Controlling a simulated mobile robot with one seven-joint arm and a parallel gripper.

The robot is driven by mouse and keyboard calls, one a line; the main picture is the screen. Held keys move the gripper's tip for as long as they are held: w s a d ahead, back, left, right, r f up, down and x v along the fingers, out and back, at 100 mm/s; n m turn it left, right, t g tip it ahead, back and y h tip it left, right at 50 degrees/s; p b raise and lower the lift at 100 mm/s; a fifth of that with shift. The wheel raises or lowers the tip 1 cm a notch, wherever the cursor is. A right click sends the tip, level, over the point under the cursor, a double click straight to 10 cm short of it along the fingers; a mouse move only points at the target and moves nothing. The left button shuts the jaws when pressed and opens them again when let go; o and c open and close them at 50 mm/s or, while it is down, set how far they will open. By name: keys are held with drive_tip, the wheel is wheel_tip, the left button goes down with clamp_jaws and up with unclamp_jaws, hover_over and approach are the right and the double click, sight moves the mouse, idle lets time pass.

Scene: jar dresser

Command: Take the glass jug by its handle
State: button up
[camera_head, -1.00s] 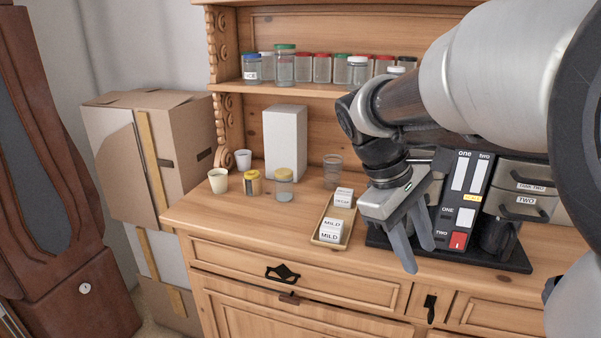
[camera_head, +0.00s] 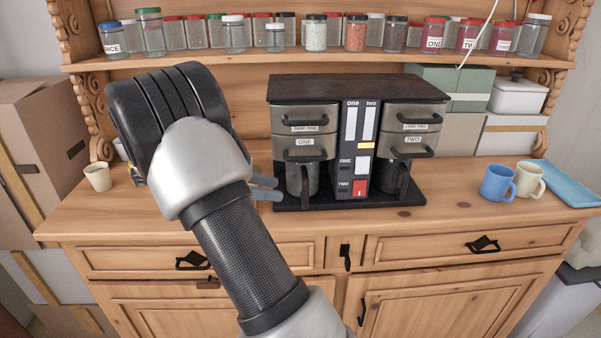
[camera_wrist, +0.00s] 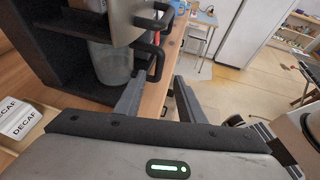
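A coffee machine (camera_head: 358,110) on the dresser holds two jugs with black handles. The left glass jug (camera_head: 315,178) stands under the part marked ONE, and the right jug (camera_head: 388,182) stands under TWO. My gripper (camera_head: 268,188) is just left of the left jug in the head view, its fingers pointing right. In the wrist view, my gripper (camera_wrist: 161,80) is open and empty. The clear glass jug (camera_wrist: 112,66) is ahead and left of the fingers. Its black handle (camera_wrist: 156,62) appears just beyond the fingertips, between them in the picture; I cannot tell the exact gap.
A DECAF box (camera_wrist: 20,118) is at the wrist view's left edge. A blue mug (camera_head: 497,184), a cream mug (camera_head: 530,180) and a blue tray (camera_head: 565,185) stand at right. Jars line the shelf above. The counter (camera_head: 430,210) in front of the machine is clear.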

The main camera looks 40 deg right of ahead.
drive_tip(key=x, duration=0.7)
drive_tip(key=p+x, duration=0.1)
drive_tip(key=x, duration=0.2)
drive_tip(key=shift+f, duration=0.35)
drive_tip(key=shift+r, duration=0.1)
clamp_jaws()
